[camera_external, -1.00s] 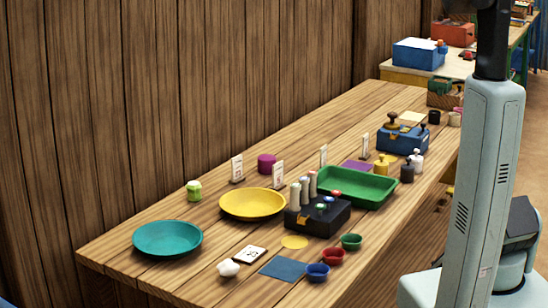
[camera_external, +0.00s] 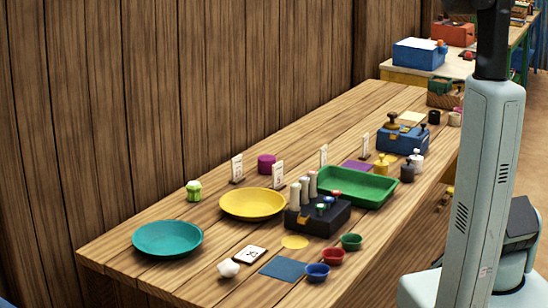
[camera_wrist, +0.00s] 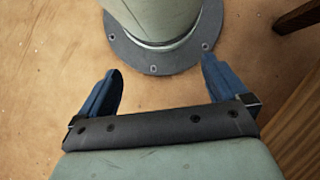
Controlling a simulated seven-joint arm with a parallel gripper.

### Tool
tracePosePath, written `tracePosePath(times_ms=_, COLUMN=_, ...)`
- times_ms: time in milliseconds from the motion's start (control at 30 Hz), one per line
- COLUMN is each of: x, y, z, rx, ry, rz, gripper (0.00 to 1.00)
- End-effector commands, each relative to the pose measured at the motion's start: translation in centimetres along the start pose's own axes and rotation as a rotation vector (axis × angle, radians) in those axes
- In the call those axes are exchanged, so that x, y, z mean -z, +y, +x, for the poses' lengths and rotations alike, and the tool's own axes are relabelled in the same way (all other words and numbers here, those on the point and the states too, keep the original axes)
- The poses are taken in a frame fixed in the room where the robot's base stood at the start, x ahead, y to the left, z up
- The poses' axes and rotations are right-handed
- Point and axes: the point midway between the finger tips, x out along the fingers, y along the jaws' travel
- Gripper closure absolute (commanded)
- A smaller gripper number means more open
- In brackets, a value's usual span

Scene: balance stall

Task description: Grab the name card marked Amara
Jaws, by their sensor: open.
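Several white cards stand upright on the wooden table: one (camera_external: 237,168) behind the yellow plate, one (camera_external: 278,174) at that plate's right, one (camera_external: 323,155) behind the green tray and one (camera_external: 365,145) farther back. A white card with dark marks (camera_external: 250,255) lies flat near the front. The writing is too small to read, so I cannot tell which says Amara. My gripper (camera_wrist: 161,63) is open and empty in the wrist view, above the tan floor and my base, away from the cards. It is out of the external view.
The table holds a teal plate (camera_external: 167,239), a yellow plate (camera_external: 252,204), a green tray (camera_external: 390,191), a black box with pegs (camera_external: 318,222), small bowls (camera_external: 317,273), a blue mat (camera_external: 281,267) and a white lump (camera_external: 228,268). A plank wall (camera_external: 180,90) runs along the back.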

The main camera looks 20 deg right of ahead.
Motion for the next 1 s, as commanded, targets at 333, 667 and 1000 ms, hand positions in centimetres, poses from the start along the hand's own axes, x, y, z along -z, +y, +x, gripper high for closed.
tracePosePath(times_ms=333, x=0.0, y=0.0, z=0.0, rx=0.0, ry=0.0, rz=0.0, gripper=0.03)
tracePosePath(times_ms=667, x=0.0, y=0.0, z=0.0, rx=0.0, ry=0.001, rz=0.0, gripper=0.15)
tracePosePath(times_ms=1000, x=9.9, y=1.1, z=-4.3, rx=0.095, ry=0.258, rz=0.156, gripper=0.15)
